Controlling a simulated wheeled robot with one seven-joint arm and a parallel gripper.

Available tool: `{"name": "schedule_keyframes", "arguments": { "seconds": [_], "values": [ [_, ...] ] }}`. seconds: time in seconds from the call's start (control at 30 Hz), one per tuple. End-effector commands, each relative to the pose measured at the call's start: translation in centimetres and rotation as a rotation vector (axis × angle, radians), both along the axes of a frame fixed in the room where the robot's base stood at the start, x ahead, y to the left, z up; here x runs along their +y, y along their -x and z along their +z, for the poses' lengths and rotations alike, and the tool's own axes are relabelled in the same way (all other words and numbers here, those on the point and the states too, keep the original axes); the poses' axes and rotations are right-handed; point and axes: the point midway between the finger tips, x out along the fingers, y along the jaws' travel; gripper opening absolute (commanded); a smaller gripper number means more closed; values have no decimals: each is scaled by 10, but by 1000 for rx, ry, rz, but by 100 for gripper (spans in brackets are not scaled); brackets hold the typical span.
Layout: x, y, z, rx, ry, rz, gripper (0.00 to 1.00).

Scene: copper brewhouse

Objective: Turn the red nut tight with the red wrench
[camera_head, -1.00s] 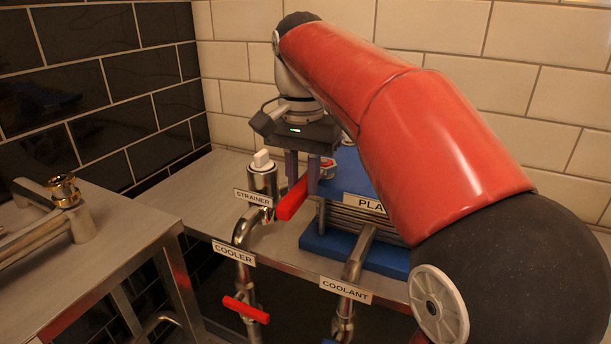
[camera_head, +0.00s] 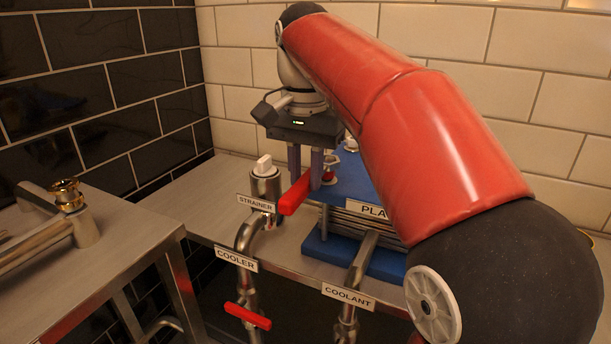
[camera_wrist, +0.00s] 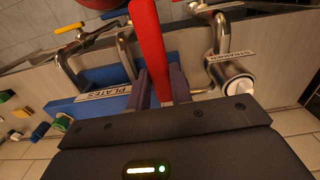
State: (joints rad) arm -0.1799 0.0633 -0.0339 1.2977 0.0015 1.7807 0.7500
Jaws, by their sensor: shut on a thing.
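My gripper (camera_head: 305,183) is shut on the red wrench (camera_head: 294,195), which hangs tilted above the near left corner of the blue plate unit (camera_head: 358,184). In the wrist view the red wrench (camera_wrist: 150,45) runs between the two fingers (camera_wrist: 160,98) and away toward the top edge. A small red part (camera_head: 329,177), probably the red nut, shows just right of the fingers at the plate unit. I cannot tell whether the wrench touches it. The wrench's far end is hidden in the head view.
The strainer (camera_head: 265,182) with a white knob stands close left of the wrench. Pipes labelled COOLER (camera_head: 236,259) and COOLANT (camera_head: 348,297) run in front; a red valve handle (camera_head: 247,316) is below. A steel bench (camera_head: 130,225) with a brass fitting (camera_head: 67,196) is at left.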

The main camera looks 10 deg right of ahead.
Motion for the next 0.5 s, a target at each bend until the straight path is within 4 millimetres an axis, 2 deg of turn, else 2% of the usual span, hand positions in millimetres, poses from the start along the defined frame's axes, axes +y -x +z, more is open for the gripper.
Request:
{"name": "schedule_keyframes", "arguments": {
  "seconds": [0.5],
  "values": [
    [0, 0, 32, -3, -1, 0, 0]
  ]
}}
